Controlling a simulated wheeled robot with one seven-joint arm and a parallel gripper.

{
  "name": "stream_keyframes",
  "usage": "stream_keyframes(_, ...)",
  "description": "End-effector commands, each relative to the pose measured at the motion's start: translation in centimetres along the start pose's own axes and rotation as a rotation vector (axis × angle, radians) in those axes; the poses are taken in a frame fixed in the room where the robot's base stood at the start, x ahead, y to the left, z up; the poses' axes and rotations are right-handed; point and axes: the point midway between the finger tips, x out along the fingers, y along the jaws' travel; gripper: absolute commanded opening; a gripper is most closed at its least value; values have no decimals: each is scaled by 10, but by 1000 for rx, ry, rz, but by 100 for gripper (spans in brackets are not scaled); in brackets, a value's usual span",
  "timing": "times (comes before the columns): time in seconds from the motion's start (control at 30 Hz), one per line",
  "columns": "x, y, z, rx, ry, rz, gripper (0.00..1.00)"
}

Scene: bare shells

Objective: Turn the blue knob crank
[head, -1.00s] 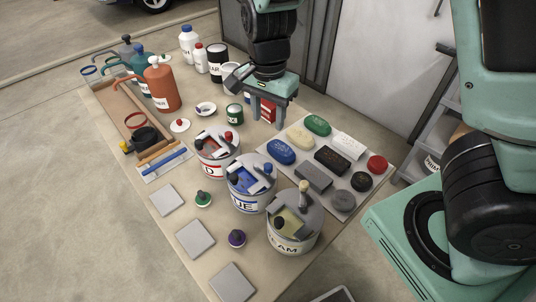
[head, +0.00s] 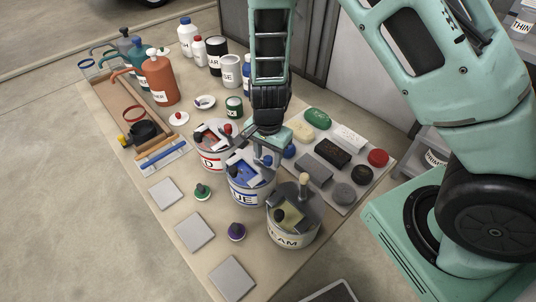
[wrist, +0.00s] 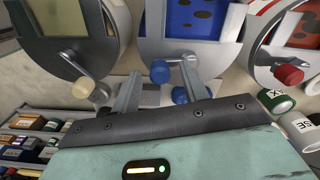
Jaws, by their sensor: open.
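The blue-labelled can (head: 250,194) stands in the middle of a row of three lidded cans. My gripper (head: 267,154) is open, pointing down over this can's back edge. In the wrist view the blue knob (wrist: 160,71) shows between the two fingertips of my gripper (wrist: 161,70), with space on both sides. I cannot tell how deep the fingers reach around it. The can's lid (wrist: 190,49) fills the upper middle there.
The red can (head: 209,158) and the cream can (head: 293,230) stand close on either side, with their own knobbed cranks. Behind is a grey tray (head: 345,200) of soap-like blocks. Several bottles, including an orange one (head: 160,82), stand at the back left.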

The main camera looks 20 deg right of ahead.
Motion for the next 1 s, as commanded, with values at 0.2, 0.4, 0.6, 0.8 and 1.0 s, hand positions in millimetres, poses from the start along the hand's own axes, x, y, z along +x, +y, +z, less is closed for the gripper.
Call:
stream_keyframes(0.2, 3, 0, 0, 0, 0, 0, 44)
stream_keyframes(0.4, 3, 0, 0, 0, 0, 0, 19)
stream_keyframes(0.6, 3, 0, 0, -1, 0, 0, 0)
stream_keyframes(0.8, 3, 0, -1, -27, 0, -1, 0)
stream_keyframes(1.0, 3, 0, -5, -118, 0, -1, 0)
